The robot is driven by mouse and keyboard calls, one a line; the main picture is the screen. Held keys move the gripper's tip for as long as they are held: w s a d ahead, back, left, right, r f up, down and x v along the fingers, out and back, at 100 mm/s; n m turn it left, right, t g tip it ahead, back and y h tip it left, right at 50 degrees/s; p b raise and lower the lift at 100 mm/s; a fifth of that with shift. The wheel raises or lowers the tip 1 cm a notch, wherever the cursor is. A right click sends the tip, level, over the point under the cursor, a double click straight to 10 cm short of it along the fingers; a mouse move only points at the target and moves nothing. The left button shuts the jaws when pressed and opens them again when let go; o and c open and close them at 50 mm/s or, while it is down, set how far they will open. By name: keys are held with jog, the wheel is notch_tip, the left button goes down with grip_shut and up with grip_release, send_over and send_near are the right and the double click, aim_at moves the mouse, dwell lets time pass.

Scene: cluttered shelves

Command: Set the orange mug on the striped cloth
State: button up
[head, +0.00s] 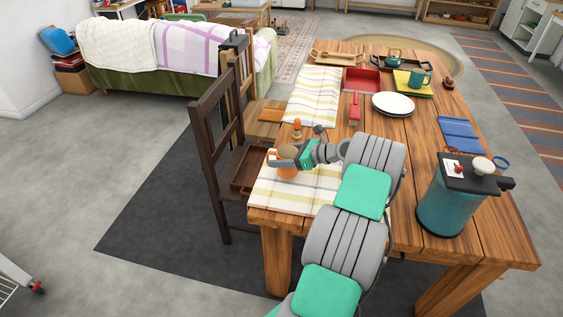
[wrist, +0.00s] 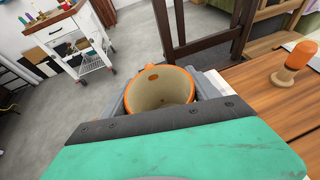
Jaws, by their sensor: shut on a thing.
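My gripper (head: 288,158) is shut on the orange mug (head: 287,173) at the near left end of the wooden table. In the wrist view the mug (wrist: 160,92) shows its orange rim and cream inside, empty and opening toward the camera, between the grey fingers. A striped cloth (head: 285,197) in white, yellow and grey lies on the table's near left corner. The mug appears over this cloth's left part; I cannot tell whether it touches it. A second, similar striped cloth (head: 313,92) lies farther back along the left edge.
An orange-topped wooden shaker (head: 297,129) stands behind the mug, also in the wrist view (wrist: 297,58). A dark chair (head: 223,150) stands against the table's left side. A teal canister (head: 447,205) stands at the near right. Plates (head: 393,103) and a red tray (head: 362,80) are farther back.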

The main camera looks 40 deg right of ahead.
jog(key=shift+f, duration=1.2)
jog(key=shift+f, duration=0.1)
